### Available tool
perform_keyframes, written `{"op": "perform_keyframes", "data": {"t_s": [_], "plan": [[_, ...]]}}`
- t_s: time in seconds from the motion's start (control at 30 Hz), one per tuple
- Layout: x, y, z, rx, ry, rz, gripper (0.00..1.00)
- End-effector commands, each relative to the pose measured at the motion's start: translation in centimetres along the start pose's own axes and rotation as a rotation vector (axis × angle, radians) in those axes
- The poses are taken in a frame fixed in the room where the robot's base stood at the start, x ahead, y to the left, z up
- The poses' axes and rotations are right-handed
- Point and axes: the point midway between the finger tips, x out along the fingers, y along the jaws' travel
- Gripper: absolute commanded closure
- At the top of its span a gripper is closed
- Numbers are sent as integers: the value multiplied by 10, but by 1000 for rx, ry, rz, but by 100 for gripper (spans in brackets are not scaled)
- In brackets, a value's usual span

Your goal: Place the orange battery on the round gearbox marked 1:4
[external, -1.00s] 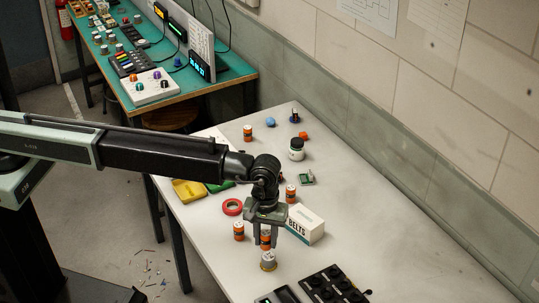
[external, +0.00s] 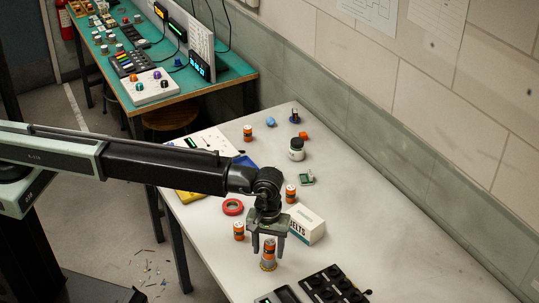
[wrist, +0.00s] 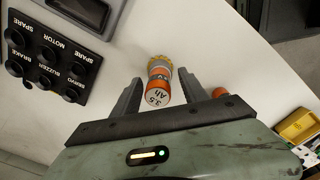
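The orange battery (external: 269,249) stands upright on top of the round gearbox (external: 268,265), near the front of the white table. In the wrist view the battery (wrist: 158,88) reads "3.5 Ah", and the gearbox's brass-coloured rim (wrist: 160,62) shows beyond it. The 1:4 mark cannot be read. My gripper (external: 268,252) is open, with one finger on each side of the battery. In the wrist view of my gripper (wrist: 158,92), gaps show between the battery and both fingers.
Another orange battery (external: 239,231) stands close to the left. A white BELTS box (external: 306,225) is at the right, with another battery (external: 290,194) behind it. A black knob panel (external: 334,287) lies in front. The right of the table is clear.

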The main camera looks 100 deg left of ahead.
Motion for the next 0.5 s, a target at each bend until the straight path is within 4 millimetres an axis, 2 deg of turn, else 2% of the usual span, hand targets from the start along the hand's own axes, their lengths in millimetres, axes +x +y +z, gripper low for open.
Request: {"op": "perform_keyframes", "data": {"t_s": [0.17, 0.27, 0.5], "plan": [[-7, 0, 0, 0, 0, 0, 49], [-20, 0, 0, 0, 0, 0, 49], [-69, 0, 0, 0, 0, 0, 49]]}}
